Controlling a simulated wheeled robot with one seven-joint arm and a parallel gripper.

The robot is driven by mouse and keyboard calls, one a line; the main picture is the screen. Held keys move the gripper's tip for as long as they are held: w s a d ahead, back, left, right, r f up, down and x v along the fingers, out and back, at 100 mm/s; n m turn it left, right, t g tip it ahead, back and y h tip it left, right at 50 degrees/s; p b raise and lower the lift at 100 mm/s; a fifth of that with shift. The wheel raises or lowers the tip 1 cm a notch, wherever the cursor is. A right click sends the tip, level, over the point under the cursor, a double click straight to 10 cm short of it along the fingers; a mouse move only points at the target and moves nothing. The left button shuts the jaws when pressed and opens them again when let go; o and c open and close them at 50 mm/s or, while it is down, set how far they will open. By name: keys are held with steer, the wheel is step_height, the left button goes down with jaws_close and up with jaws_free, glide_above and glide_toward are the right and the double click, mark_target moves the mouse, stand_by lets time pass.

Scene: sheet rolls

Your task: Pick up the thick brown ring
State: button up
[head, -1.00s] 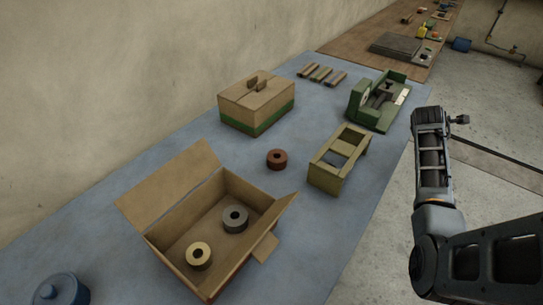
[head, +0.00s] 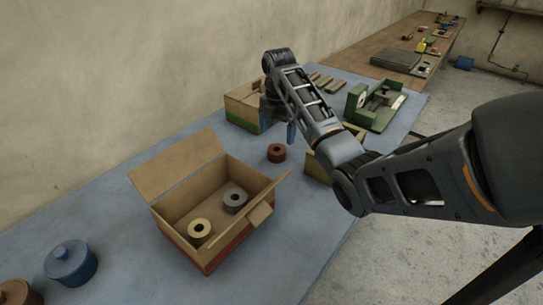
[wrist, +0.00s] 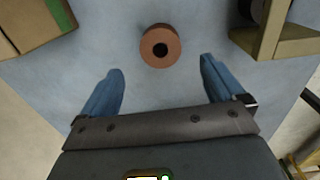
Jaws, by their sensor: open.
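The thick brown ring (head: 276,153) lies flat on the blue tabletop between the open cardboard box and the green-banded box. In the wrist view the ring (wrist: 160,46) sits ahead of my gripper, centred between the lines of its two fingers, with its dark hole facing up. My gripper (wrist: 160,82) is open and empty, its two blue fingers spread wider than the ring. In the head view my gripper (head: 278,130) hangs above the table close to the ring; one blue finger shows clearly and the arm hides part of the other.
An open cardboard box (head: 222,245) holds a yellow ring (head: 199,232) and a grey ring (head: 235,201). A green-banded box (head: 240,108) and a wooden frame (head: 318,168) flank the brown ring. A blue lidded pot (head: 70,263) stands at front left.

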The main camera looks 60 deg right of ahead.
mark_target(277, 149)
steer(key=shift+a+f, duration=0.35)
steer(key=shift+f, duration=0.9)
steer(key=f, duration=0.3)
steer(key=d+f+p, duration=0.1)
steer(key=f, duration=0.1)
steer(key=shift+f, duration=0.3)
steer(key=c, duration=1.2)
steer(key=shift+o, duration=0.2)
steer(key=shift+r, duration=0.1)
